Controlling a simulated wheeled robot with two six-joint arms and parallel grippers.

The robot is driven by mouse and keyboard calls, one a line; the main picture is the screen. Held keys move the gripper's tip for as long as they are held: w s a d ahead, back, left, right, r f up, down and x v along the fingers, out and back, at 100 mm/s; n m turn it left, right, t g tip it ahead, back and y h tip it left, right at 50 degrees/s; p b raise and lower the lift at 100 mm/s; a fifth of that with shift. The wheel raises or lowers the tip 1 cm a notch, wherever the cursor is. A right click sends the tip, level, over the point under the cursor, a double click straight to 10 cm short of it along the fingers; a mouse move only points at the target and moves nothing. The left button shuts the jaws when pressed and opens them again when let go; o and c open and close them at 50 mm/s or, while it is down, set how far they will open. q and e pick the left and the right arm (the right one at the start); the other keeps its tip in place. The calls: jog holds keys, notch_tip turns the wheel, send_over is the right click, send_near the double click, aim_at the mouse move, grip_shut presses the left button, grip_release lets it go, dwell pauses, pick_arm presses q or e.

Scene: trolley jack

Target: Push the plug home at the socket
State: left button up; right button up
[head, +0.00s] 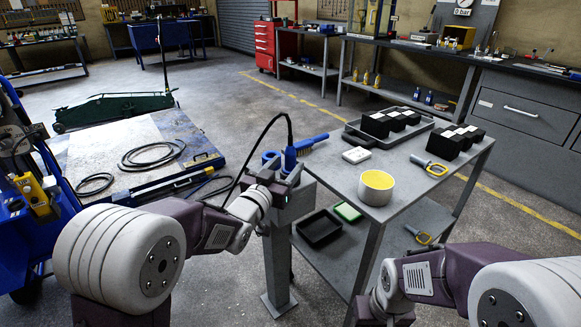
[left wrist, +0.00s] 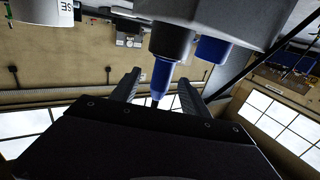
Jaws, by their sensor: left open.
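My left gripper (head: 283,177) is at the plug, at the post head. In the left wrist view the blue plug (left wrist: 161,77) sits at a dark round socket body (left wrist: 172,40), between the two open fingers (left wrist: 158,92). I see no clear contact between fingers and plug. The depth of the plug in the socket cannot be told. My right gripper (head: 384,312) is cut off at the bottom edge and its fingers are hidden.
A second blue part (left wrist: 212,50) is beside the plug.

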aim_at(295, 155)
pick_arm(q)
jog(key=x, duration=0.3)
jog(key=b+x, duration=0.1)
jog(key=x, duration=0.3)
jog(key=shift+a+f, duration=0.15)
jog(key=shift+f, duration=0.1)
grip_shut()
